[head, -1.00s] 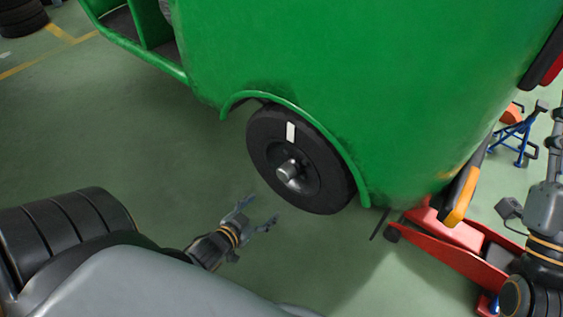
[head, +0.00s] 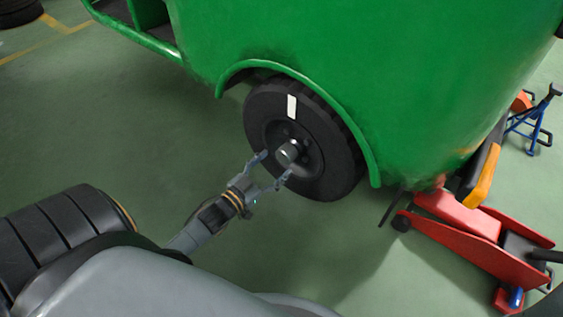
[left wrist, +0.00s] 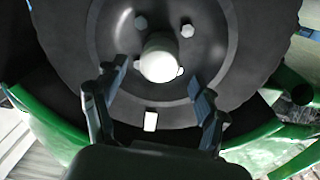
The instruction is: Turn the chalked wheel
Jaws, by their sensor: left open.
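The chalked wheel (head: 302,138) is a black tyre with a dark hub under the green rickshaw's fender. A white chalk mark (head: 292,106) is on its upper part in the head view. The pale hub cap (head: 288,152) sticks out at its centre. My left gripper (head: 274,168) is open, its fingers spread in front of the lower left of the hub. In the left wrist view the wheel (left wrist: 205,50) fills the top, and the hub cap (left wrist: 159,58) lies just beyond and between the open fingers (left wrist: 155,85). I cannot tell whether they touch it. My right gripper is not in view.
The green rickshaw body (head: 380,70) fills the upper part. A red floor jack (head: 470,240) stands at its right, with a blue stand (head: 532,122) behind. The green floor (head: 130,120) left of the wheel is clear.

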